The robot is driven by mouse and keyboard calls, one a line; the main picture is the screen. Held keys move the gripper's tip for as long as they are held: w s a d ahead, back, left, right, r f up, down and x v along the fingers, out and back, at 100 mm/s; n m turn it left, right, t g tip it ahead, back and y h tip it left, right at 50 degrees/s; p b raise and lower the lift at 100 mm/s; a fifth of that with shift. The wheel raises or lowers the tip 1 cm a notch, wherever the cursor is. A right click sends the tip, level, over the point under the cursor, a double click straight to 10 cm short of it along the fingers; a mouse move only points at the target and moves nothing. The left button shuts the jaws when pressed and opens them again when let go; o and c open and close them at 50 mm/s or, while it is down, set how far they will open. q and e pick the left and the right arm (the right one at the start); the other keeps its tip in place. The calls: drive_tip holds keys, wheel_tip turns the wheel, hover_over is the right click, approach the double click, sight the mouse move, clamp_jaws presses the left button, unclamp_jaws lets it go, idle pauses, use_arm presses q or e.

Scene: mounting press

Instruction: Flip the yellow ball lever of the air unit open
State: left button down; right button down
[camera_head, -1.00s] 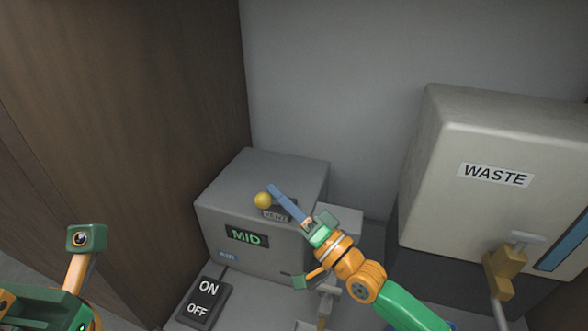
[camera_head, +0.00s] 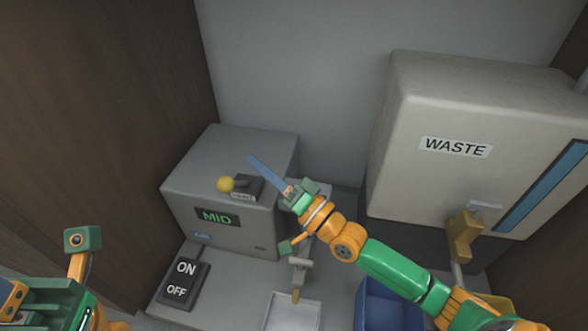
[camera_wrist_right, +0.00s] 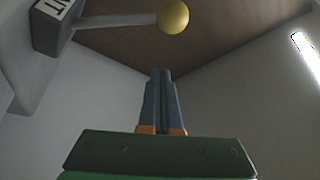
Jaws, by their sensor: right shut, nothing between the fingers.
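The yellow ball (camera_head: 225,184) of the lever sits on top of the grey air unit (camera_head: 190,180), at the left end of a short lever from a dark labelled block (camera_head: 248,186). In the right wrist view the ball (camera_wrist_right: 173,17) hangs at the top, on a pale rod (camera_wrist_right: 115,20) from the block (camera_wrist_right: 52,22). My right gripper (camera_head: 251,158) is shut and empty, its long blue-grey fingers above and behind the block, apart from the ball. In the wrist view the fingertips (camera_wrist_right: 161,72) point up below the ball. Only part of my left arm shows at lower left; its fingers are unclear.
A green MID display (camera_head: 217,217) is on the unit's front. An ON/OFF switch (camera_head: 182,285) lies in front. A cream WASTE tank (camera_head: 400,150) with a brass tap (camera_head: 463,236) stands right, above a blue bin (camera_head: 385,305). A brown wall panel rises on the left.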

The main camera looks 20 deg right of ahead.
drive_tip(key=p+v, duration=0.1)
drive_tip(key=v, duration=0.7)
drive_tip(key=shift+s+a+r, duration=0.2)
drive_tip(key=shift+s+a, duration=0.05)
drive_tip(key=shift+a, duration=0.05)
